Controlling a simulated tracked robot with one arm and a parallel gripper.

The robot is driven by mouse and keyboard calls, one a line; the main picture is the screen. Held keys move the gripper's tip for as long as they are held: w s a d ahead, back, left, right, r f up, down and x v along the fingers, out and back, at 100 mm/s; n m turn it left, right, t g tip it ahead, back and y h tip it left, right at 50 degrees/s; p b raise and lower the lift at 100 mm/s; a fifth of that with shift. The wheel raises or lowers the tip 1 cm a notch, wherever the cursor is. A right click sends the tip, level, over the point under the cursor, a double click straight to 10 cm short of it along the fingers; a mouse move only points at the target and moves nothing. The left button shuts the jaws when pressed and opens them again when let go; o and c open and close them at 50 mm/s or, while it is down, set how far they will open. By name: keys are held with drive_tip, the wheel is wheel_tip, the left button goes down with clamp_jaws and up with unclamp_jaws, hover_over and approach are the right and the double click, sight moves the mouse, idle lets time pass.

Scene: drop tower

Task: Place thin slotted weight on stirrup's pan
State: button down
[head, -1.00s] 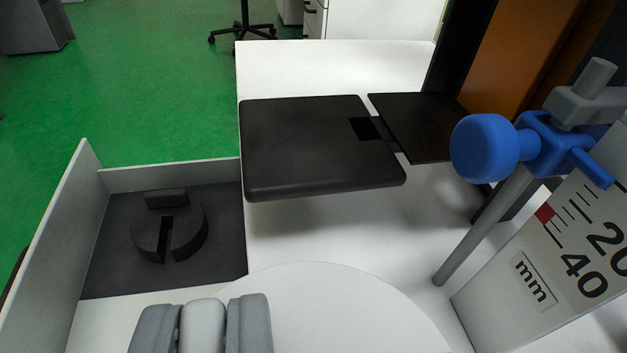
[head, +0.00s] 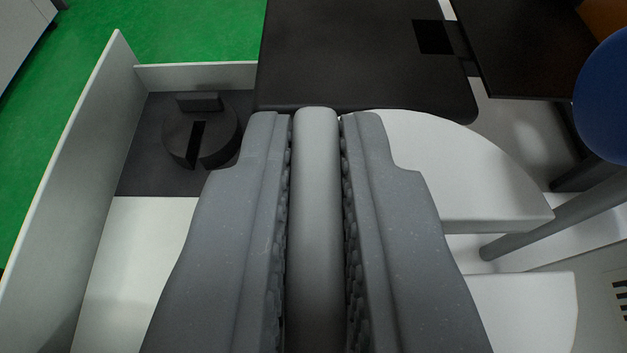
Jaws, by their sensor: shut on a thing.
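My gripper (head: 315,120) is large in the middle of the head view, its two ridged grey jaws shut on a rounded grey bar, which looks like the tab of the thin slotted weight. The thin slotted weight (head: 470,175) is a white disc behind and to the right of the jaws, with a slot open toward the right. The jaws hide its left part. I cannot make out the stirrup's pan for certain.
A dark thick slotted weight (head: 200,135) lies in a walled tray (head: 95,165) at left. A black slab (head: 340,55) is beyond the jaws. A blue knob (head: 605,95) and a grey rod (head: 560,215) stand at right, near a scale block.

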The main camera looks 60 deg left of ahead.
drive_tip(key=w+a, duration=0.2)
drive_tip(key=a, duration=0.2)
drive_tip(key=w+a+b, duration=0.1)
drive_tip(key=w+a, duration=0.2)
drive_tip(key=w+a+b, duration=0.1)
drive_tip(key=w+a, duration=0.1)
drive_tip(key=a, duration=0.2)
drive_tip(key=shift+w+a, duration=0.3)
drive_tip(key=shift+w, duration=0.05)
drive_tip(key=shift+f+b, duration=0.4)
drive_tip(key=shift+f, duration=0.3)
drive_tip(key=c, duration=1.5)
unclamp_jaws()
drive_tip(key=shift+f, duration=0.1)
drive_tip(key=p+v, duration=0.2)
drive_tip(key=v, duration=1)
drive_tip(key=shift+p, duration=0.3)
